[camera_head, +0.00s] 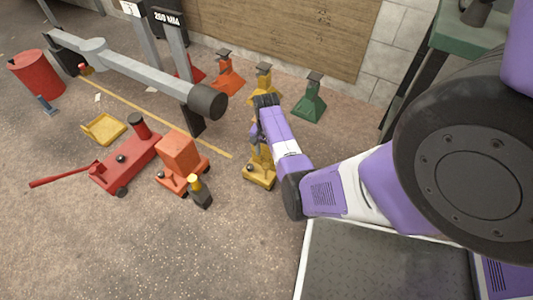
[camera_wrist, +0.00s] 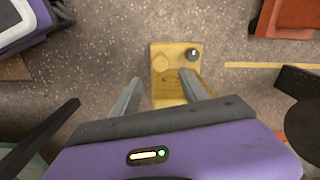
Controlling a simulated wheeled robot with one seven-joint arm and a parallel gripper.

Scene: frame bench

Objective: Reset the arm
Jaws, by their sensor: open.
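My gripper (camera_wrist: 158,88) is open and empty in the wrist view, its two grey fingers spread apart. Beyond the fingers lies a yellow piece of equipment (camera_wrist: 165,60) with a flat base and a dark round knob. The same yellow piece shows in the head view (camera_head: 259,175), low on the floor under my arm and partly covered by it. In the head view my arm reaches in from the right and bends down over this piece. The fingers cannot be made out clearly there. I cannot tell the exact height of the gap between fingers and yellow piece.
A red floor jack (camera_head: 125,165), an orange-red unit (camera_head: 181,163) and a yellow tray (camera_head: 103,129) stand left. A green stand (camera_head: 311,101) and an orange stand (camera_head: 229,73) are near the back wall. A grey beam (camera_head: 145,72) crosses upper left. The front-left floor is clear.

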